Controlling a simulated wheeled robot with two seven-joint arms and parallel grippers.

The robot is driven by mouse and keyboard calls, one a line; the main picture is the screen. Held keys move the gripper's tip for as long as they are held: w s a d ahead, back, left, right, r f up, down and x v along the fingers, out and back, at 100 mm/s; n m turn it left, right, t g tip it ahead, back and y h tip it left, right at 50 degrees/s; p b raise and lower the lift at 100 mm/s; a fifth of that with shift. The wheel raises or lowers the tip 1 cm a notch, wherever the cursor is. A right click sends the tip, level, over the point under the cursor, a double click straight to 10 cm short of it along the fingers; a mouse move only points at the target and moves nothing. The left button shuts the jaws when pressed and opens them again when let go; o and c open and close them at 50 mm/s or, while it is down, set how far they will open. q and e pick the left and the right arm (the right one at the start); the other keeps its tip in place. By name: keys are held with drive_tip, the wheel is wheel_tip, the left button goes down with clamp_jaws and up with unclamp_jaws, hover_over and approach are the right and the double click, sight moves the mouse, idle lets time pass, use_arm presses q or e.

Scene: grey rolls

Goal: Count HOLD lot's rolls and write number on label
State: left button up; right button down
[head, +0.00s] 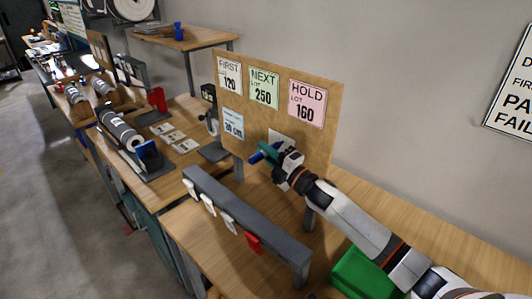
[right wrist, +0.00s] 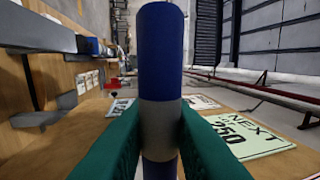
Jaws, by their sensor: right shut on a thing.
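My right gripper (head: 270,152) has teal fingers and is shut on a blue marker-like cylinder (head: 256,157), just in front of the upright brown board (head: 325,125). In the right wrist view the blue cylinder (right wrist: 160,50) stands between the fingers, with a grey band at the grip. The pink HOLD card (head: 307,103) reads LOT 160, above and right of the gripper. A white card (head: 283,137) on the board is partly hidden behind the gripper. Grey rolls (head: 119,128) lie on the benches at left. My left gripper is not in view.
The board also bears FIRST (head: 229,75), NEXT (head: 264,88) and a 30 cm card (head: 233,123). A green bin (head: 362,274) is beneath my right arm.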

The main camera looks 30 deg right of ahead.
drive_tip(key=shift+w+a+f+b, duration=0.15)
drive_tip(key=shift+w+f+b, duration=0.3)
drive_tip(key=shift+f+b, duration=0.3)
idle(0.4)
drive_tip(key=shift+w+f, duration=0.15)
drive_tip(key=shift+w+a+f+b, duration=0.15)
drive_tip(key=shift+w+f+b, duration=0.25)
drive_tip(key=shift+f+b, duration=0.2)
drive_tip(key=shift+w+a+f+b, duration=0.15)
drive_tip(key=shift+w+f+b, duration=0.25)
drive_tip(key=shift+b, duration=0.2)
idle(0.5)
drive_tip(key=shift+s+a, duration=0.2)
drive_tip(key=shift+a, duration=0.05)
idle(0.8)
drive_tip(key=shift+w+d, duration=0.1)
drive_tip(key=shift+d, duration=0.15)
idle(1.5)
drive_tip(key=shift+r+p+v, duration=0.15)
drive_tip(key=shift+p+v, duration=0.1)
drive_tip(key=shift+v, duration=0.6)
drive_tip(key=shift+r+p+v, duration=0.15)
drive_tip(key=shift+p+v, duration=0.05)
drive_tip(key=shift+v, duration=0.6)
idle(0.6)
